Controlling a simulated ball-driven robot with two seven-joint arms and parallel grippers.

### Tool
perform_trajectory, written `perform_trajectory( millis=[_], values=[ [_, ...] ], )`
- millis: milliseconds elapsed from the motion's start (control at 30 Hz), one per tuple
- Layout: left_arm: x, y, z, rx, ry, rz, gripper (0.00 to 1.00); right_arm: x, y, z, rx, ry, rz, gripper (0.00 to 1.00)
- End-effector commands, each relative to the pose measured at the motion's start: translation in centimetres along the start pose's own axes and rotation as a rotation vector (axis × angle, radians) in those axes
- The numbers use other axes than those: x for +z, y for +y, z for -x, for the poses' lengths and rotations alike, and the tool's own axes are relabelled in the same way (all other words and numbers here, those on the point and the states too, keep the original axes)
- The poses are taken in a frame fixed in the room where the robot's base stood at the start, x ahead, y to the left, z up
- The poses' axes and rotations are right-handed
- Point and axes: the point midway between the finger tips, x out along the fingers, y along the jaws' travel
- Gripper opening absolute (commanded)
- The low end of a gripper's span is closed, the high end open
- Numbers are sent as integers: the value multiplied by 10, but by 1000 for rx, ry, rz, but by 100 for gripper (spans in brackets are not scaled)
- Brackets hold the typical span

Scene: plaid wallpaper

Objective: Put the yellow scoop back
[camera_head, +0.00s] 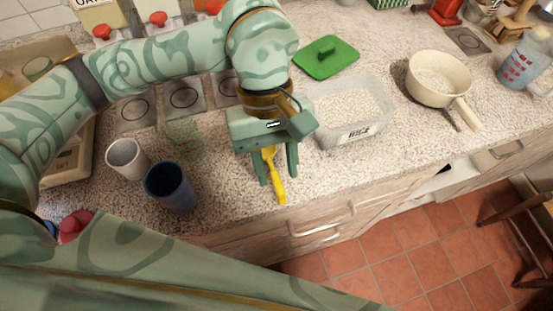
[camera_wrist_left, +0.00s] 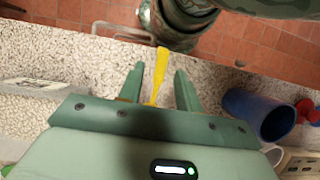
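The yellow scoop (camera_head: 276,180) lies near the front edge of the speckled counter, its handle pointing to the edge. My left gripper (camera_head: 278,176) is right over it with its fingers pointing down. In the left wrist view the scoop (camera_wrist_left: 161,68) shows between the two fingers of my left gripper (camera_wrist_left: 159,72), with a gap on each side. The gripper is open; the scoop's far end is hidden behind its body. A clear tub labelled RICE (camera_head: 339,140), holding white grains, stands just right of the gripper. My right gripper is not in view.
A green lid (camera_head: 325,58) lies behind the tub. A blue cup (camera_head: 170,188) and a white cup (camera_head: 127,159) stand left of the gripper. A cream pan (camera_head: 438,80) is at the right. The counter between tub and pan is mostly clear.

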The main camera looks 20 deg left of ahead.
Motion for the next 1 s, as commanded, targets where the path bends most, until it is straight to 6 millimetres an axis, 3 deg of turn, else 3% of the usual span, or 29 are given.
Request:
perform_trajectory(
  millis=[267, 700, 1000],
  values=[
    [2, 0, 8, 1, 3, 1, 35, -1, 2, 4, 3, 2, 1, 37],
    [2, 0, 102, 2, 4, 1, 35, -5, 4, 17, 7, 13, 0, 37],
    [1, 0, 124, 0, 0, 0, 35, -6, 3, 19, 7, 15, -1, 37]
  ],
)
